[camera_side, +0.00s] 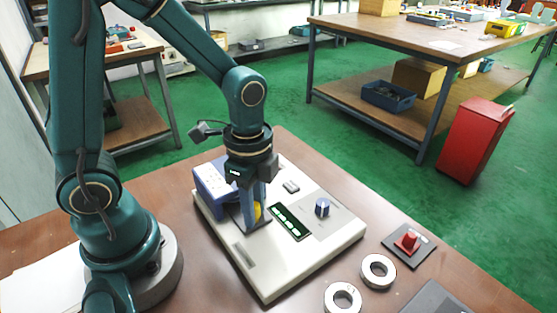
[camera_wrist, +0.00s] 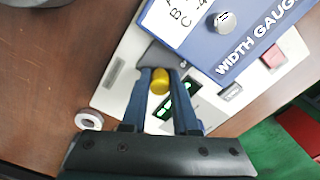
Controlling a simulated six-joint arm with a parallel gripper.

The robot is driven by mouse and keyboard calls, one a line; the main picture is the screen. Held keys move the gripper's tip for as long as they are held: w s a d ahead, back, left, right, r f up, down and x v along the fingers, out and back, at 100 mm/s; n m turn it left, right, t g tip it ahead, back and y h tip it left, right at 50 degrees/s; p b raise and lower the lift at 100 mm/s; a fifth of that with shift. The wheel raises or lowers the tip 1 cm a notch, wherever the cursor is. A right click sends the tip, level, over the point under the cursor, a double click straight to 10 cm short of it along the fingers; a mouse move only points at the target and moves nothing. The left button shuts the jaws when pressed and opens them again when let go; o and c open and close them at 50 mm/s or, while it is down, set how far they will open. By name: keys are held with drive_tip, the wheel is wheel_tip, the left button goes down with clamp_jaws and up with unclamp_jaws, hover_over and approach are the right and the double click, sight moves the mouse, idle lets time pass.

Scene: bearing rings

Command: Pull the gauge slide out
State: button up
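The width gauge has a pale base (camera_side: 330,246) with a blue housing (camera_side: 213,186) at its back left; the wrist view shows the housing (camera_wrist: 240,50) lettered "WIDTH GAUGE". A dark grey slide (camera_wrist: 152,53) lies beside the housing and carries a yellow knob (camera_wrist: 160,82). My gripper (camera_side: 252,215) points down over the slide, its blue fingers on either side of the knob. In the wrist view the knob fills the gap between the fingertips (camera_wrist: 160,88), and both fingers look to touch it. The fingers partly hide the knob in the side view.
Two steel rings, one nearer the gauge (camera_side: 365,275) and one in front (camera_side: 331,303), lie on the brown table. A dark plate with a red knob (camera_side: 408,242) lies to the right.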

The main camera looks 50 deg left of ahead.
clamp_jaws()
drive_tip(key=shift+w+d, duration=0.1)
drive_tip(key=shift+d, duration=5.8)
drive_tip(key=o, duration=0.6)
unclamp_jaws()
drive_tip(key=shift+c, duration=0.2)
drive_tip(key=shift+a+r, duration=0.1)
wheel_tip(320, 180, up, 7)
